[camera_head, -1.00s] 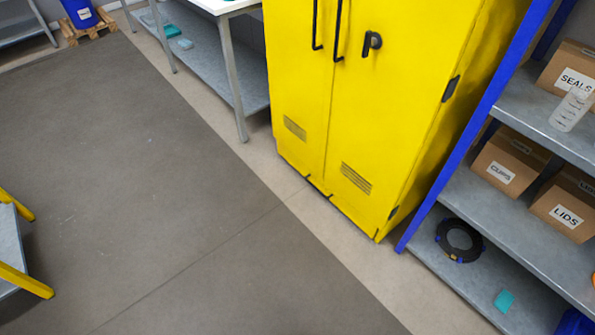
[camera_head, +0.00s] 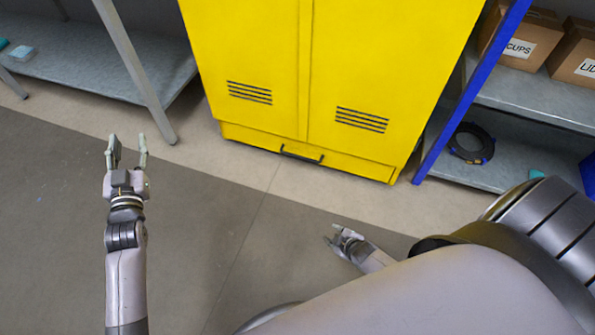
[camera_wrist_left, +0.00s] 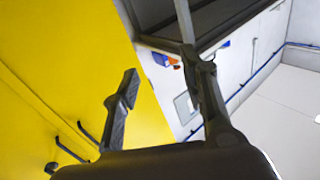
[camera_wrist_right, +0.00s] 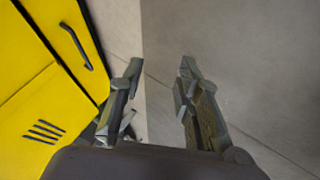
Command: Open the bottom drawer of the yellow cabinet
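The yellow cabinet (camera_head: 350,60) stands at the top middle of the head view, with two vented doors. Its bottom drawer (camera_head: 250,138) is a low yellow panel under the doors and looks shut. The dark drawer handle (camera_head: 302,154) is on its front; in the right wrist view the handle (camera_wrist_right: 76,46) is at the upper left. My right gripper (camera_head: 336,236) is open and empty, low in front of the drawer and apart from the handle. My left gripper (camera_head: 127,142) is open and empty, left of the cabinet. The left wrist view shows yellow cabinet doors (camera_wrist_left: 60,60) with dark handles.
A blue-framed shelf (camera_head: 450,110) stands right of the cabinet, holding boxes and a black ring (camera_head: 470,143). A grey table with a lower shelf (camera_head: 80,75) stands to the left. The floor (camera_head: 220,215) before the drawer is clear.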

